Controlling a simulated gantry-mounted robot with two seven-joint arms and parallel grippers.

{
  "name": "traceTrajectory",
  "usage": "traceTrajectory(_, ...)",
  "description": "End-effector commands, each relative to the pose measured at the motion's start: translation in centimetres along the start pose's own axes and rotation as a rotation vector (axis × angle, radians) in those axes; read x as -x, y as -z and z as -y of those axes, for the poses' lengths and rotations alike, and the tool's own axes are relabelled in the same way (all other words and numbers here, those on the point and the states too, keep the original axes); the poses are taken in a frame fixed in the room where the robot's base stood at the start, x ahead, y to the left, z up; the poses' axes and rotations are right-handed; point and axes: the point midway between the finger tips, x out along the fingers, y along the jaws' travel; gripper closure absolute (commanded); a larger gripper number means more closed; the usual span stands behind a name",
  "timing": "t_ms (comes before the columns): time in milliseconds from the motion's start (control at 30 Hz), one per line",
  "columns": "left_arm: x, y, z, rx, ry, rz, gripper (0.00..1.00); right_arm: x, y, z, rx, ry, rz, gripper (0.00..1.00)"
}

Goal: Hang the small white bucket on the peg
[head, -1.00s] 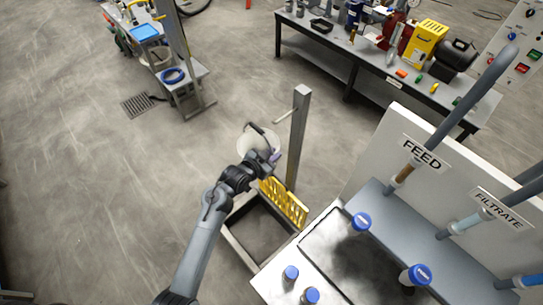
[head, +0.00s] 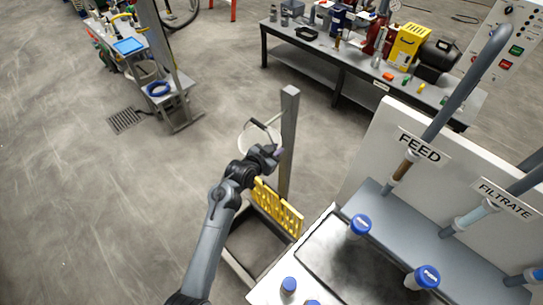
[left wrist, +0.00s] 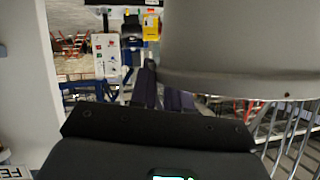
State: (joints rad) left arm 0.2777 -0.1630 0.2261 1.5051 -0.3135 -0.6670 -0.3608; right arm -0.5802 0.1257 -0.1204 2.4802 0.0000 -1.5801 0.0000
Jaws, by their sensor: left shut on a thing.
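The small white bucket (head: 249,139) hangs in the air just left of the grey upright post (head: 288,140) in the head view. Its dark handle shows above its rim. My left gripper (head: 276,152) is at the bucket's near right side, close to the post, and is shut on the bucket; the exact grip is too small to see. In the left wrist view the bucket (left wrist: 240,40) fills the upper right as a large grey shape. My right gripper is out of view.
A yellow rack (head: 278,208) and a dark-floored tray (head: 258,250) lie below my left gripper. The press with its white panel (head: 400,135) stands at right. A workbench (head: 345,62) is at the back, and a cart (head: 172,100) at upper left. Floor at left is clear.

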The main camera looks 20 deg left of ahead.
Motion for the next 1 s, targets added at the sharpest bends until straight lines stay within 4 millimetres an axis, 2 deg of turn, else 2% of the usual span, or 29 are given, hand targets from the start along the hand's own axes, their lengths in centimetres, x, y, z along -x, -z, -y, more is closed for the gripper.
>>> traceTrajectory(667, -3.7, 1.5, -0.5, -0.001, 0.0, -0.003, 1.0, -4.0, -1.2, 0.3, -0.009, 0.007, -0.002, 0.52)
traceTrajectory(1000, -4.8, 1.5, -0.6, -0.001, 0.0, -0.001, 1.0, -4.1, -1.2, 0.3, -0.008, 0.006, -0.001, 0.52)
